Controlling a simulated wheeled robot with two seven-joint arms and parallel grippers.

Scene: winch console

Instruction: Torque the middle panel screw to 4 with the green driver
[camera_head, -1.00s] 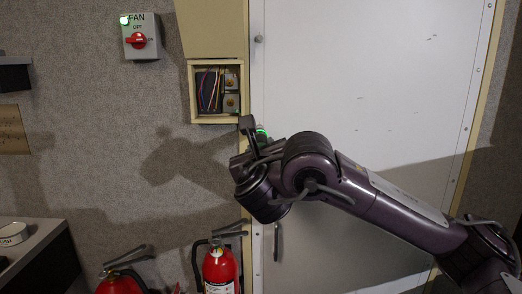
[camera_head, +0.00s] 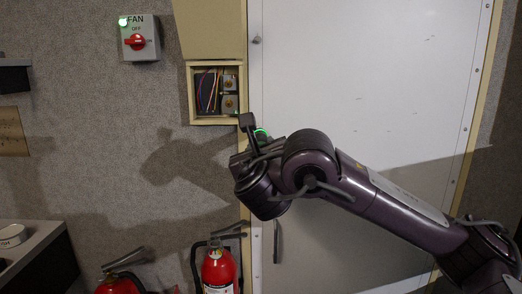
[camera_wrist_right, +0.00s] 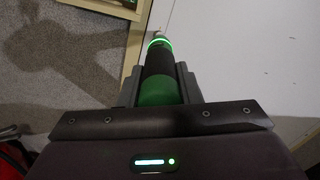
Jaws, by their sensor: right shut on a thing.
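My right gripper (camera_wrist_right: 160,88) is shut on the green driver (camera_wrist_right: 158,92), as the right wrist view shows. The driver has a green handle base, a black grip and a glowing green ring near its tip. The driver (camera_head: 262,133) is partly hidden by my gripper (camera_head: 256,135) in the head view. It is just below and right of the open panel box (camera_head: 190,95). Inside the box, an upper screw (camera_head: 230,84) and a screw below it (camera_head: 229,103) sit on grey plates. Any further screw is not visible. My left gripper is out of view.
A white door (camera_head: 350,75) fills the area right of the box. A fan switch (camera_head: 138,40) with a red knob is on the wall at left. Two red extinguishers (camera_head: 219,270) are below. A grey console (camera_head: 40,250) stands at the lower left.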

